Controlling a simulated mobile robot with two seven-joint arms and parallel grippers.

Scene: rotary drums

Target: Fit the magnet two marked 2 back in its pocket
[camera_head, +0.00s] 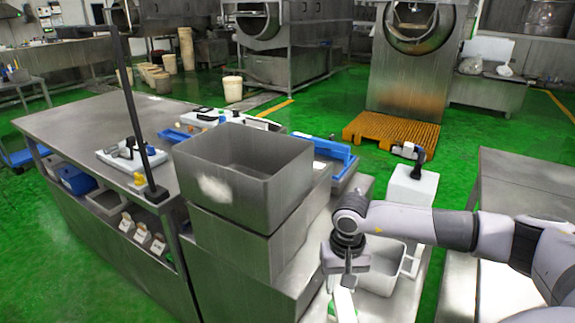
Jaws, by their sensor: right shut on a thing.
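My right gripper (348,278) comes in from the right and points down over the metal surface at the lower middle. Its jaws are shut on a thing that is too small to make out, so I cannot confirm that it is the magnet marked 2. A white piece with green at its foot (344,304) shows just below the fingertips; I cannot tell whether it is held or stands underneath. No number 2 and no pocket can be read in this view. My left gripper is not in view.
A deep grey metal bin (282,190) stands left of my gripper. The long metal table (75,125) carries a white tray (115,160) and a dark post (132,110).

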